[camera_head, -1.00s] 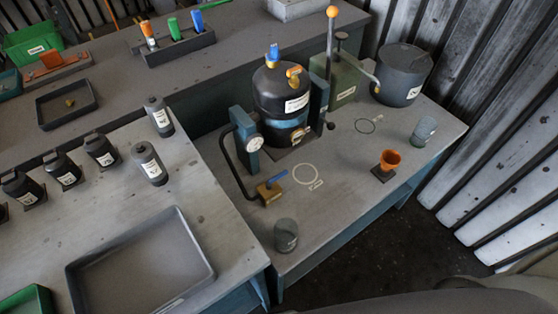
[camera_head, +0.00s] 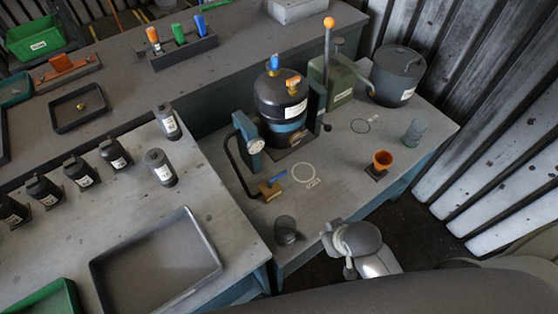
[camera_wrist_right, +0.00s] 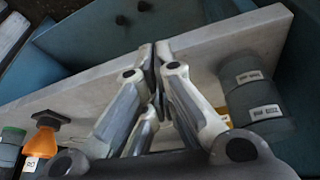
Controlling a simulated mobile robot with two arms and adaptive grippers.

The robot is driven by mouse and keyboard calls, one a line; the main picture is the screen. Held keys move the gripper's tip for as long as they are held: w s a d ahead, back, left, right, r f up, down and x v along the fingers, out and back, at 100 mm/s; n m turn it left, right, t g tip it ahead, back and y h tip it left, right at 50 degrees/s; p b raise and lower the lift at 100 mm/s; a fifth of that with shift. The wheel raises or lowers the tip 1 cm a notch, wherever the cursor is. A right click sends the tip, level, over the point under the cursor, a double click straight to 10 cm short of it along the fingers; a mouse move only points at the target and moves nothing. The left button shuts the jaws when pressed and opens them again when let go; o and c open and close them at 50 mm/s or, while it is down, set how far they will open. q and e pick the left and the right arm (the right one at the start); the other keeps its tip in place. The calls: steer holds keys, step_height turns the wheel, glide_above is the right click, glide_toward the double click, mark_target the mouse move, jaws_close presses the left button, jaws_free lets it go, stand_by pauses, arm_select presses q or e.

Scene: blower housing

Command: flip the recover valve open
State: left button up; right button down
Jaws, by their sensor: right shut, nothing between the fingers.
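A dark round tank (camera_head: 281,105) stands upright on the right bench, with a blue-handled valve (camera_head: 273,64) and an orange-handled valve (camera_head: 292,83) on top. A small brass valve (camera_head: 269,189) with a blue lever sits on the bench at the end of a black hose. The labels are too small to read, so I cannot tell which is the recover valve. My right gripper (camera_wrist_right: 157,58) is shut and empty in the right wrist view. In the head view my right arm is at the bench's front edge, well apart from the valves. My left gripper is out of view.
A green pump (camera_head: 337,83) and a dark pot (camera_head: 398,75) are behind. The bench's front middle is clear.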

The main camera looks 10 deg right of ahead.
mark_target(278, 178)
steer(key=w+a+r+n+t+y, duration=0.1)
steer(key=w+a+r+t, duration=0.1)
steer(key=w+r, duration=0.3)
steer(key=w+a+r+n+t+y+p, duration=0.1)
steer(key=w+a+r+t+y, duration=0.1)
steer(key=w+r, duration=0.4)
steer(key=w+a+t, duration=0.1)
steer(key=w+t, duration=0.1)
steer(key=w, duration=0.1)
steer(key=shift+w+a+r+y, duration=0.3)
steer(key=shift+w, duration=0.1)
steer(key=p+x, duration=0.1)
steer(key=x, duration=0.9)
steer(key=shift+s+d+m+h+p, duration=0.1)
steer(key=shift+s+m+h+p, duration=0.15)
steer(key=shift+m+h+p, duration=0.35)
